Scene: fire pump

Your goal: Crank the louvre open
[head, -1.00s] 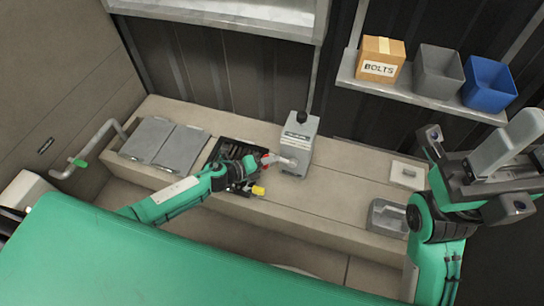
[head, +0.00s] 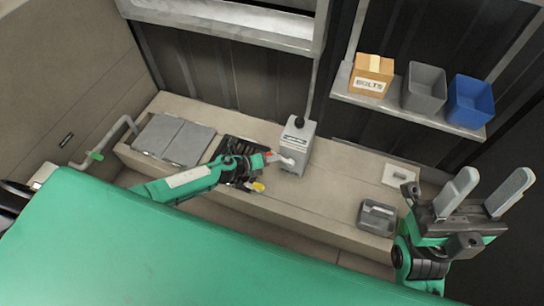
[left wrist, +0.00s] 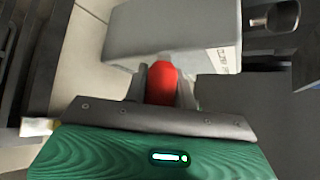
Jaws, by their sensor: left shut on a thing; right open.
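The grey crank box (head: 298,147), with a black knob on top, stands upright on the bench. Its crank arm points left and ends in a red handle (left wrist: 161,80). My left gripper (head: 268,158) is shut on this handle; in the left wrist view a finger lies on each side of it. The grey box (left wrist: 175,25) fills the upper part of that view. A grey framed opening with a pale panel, likely the louvre (head: 230,18), is on the wall at the top; its slats cannot be made out. My right gripper (head: 492,182) is open and empty at the right.
A black tray of tools (head: 232,149) and grey lids (head: 175,138) lie left of the box. A grey bin (head: 377,218) and a white plate (head: 401,174) are on the right. A shelf (head: 405,112) holds a bolts carton (head: 371,77), a grey bin and a blue bin (head: 469,101).

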